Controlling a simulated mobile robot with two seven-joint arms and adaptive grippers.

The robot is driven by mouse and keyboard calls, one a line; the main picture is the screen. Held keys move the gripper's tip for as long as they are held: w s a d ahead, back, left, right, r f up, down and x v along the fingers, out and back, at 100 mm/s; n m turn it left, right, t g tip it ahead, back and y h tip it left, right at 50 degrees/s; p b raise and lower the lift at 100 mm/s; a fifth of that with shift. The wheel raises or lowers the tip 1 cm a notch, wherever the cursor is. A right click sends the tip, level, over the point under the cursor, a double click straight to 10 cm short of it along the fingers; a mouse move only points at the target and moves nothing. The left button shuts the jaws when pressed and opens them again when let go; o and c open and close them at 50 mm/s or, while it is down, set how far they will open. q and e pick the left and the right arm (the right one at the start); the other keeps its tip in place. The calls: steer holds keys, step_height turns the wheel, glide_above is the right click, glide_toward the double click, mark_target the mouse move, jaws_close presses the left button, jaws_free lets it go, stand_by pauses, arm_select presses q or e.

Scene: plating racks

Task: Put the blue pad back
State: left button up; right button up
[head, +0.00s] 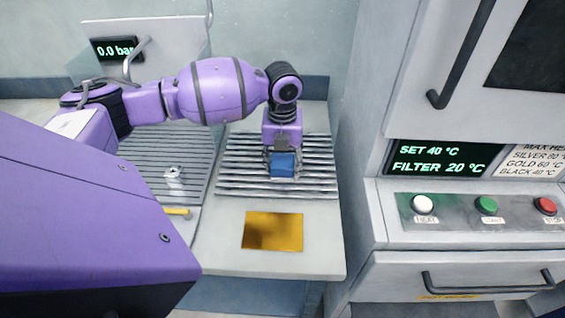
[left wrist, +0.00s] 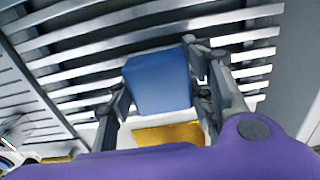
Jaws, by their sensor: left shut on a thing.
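The blue pad (head: 283,165) is a small block held between the fingers of my left gripper (head: 282,160). In the head view it is over the front part of the slatted rack (head: 235,180). In the left wrist view the blue pad (left wrist: 160,82) sits between both fingers of my left gripper (left wrist: 165,100), with slats behind it. I cannot tell whether the pad touches the slats. My right gripper is not in view.
A flat gold plate (head: 272,231) lies on the counter (head: 225,262) in front of the rack. A second slatted rack (head: 150,155) holds a small metallic piece (head: 174,176). A yellow-handled item (head: 178,212) lies nearby. A machine with buttons (head: 470,210) stands at right.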

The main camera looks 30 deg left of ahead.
mark_target(282, 160)
arm_select(q)
steer(key=shift+f, duration=0.1)
steer(key=o, duration=1.1)
step_height(282, 160, up, 12)
